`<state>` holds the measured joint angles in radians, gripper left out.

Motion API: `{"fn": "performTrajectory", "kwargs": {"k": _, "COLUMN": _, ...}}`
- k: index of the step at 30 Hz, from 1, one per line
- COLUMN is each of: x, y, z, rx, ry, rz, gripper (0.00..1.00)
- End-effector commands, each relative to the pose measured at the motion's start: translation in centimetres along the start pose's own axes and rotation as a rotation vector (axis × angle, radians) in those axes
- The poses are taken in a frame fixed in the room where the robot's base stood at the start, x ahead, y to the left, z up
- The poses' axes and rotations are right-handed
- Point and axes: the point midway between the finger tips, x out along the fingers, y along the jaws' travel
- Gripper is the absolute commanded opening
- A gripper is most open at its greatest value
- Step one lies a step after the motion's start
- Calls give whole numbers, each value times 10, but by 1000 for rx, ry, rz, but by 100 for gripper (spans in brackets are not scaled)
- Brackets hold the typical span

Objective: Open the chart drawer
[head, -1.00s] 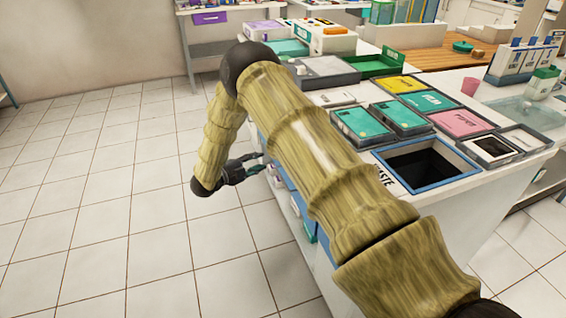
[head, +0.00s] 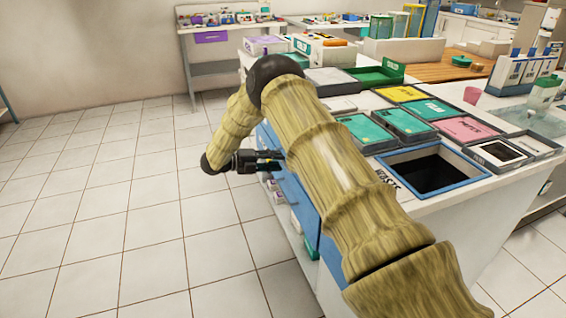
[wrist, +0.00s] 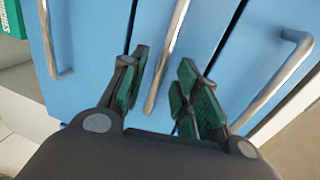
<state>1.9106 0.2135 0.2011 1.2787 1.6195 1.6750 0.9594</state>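The wrist view shows blue drawer fronts (wrist: 95,50) with metal bar handles. No label shows which one is the chart drawer. The middle handle (wrist: 167,50) runs between my two fingers in the picture; I cannot tell whether they touch it. My gripper (wrist: 163,92) is open, with dark fingers and green pads, and nothing is visibly held. In the head view my gripper (head: 280,160) points at the blue drawer fronts (head: 289,196) on the counter's left side. My arm hides part of these fronts. The drawers in view look shut.
Another handle (wrist: 275,80) is at right in the wrist view and one (wrist: 48,40) at left. The counter top holds a waste opening (head: 432,172), teal boxes (head: 405,124) and a pink box (head: 466,130). The tiled floor (head: 110,210) left of the counter is clear.

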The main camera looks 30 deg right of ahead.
Motion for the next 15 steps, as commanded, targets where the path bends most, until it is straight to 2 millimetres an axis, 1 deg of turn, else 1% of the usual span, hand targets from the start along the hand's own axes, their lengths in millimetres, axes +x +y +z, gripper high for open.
{"fn": "performTrajectory", "kwargs": {"k": 1, "x": 8, "y": 0, "z": 0, "rx": 0, "ry": 2, "rz": 0, "gripper": 31}}
{"fn": "performTrajectory", "kwargs": {"k": 6, "x": 24, "y": 0, "z": 0, "rx": 1, "ry": -1, "rz": 0, "gripper": 31}}
{"fn": "performTrajectory", "kwargs": {"k": 10, "x": 31, "y": 0, "z": 0, "rx": 1, "ry": -1, "rz": 0, "gripper": 31}}
{"fn": "performTrajectory", "kwargs": {"k": 15, "x": 33, "y": 0, "z": 0, "rx": 0, "ry": -1, "rz": 0, "gripper": 31}}
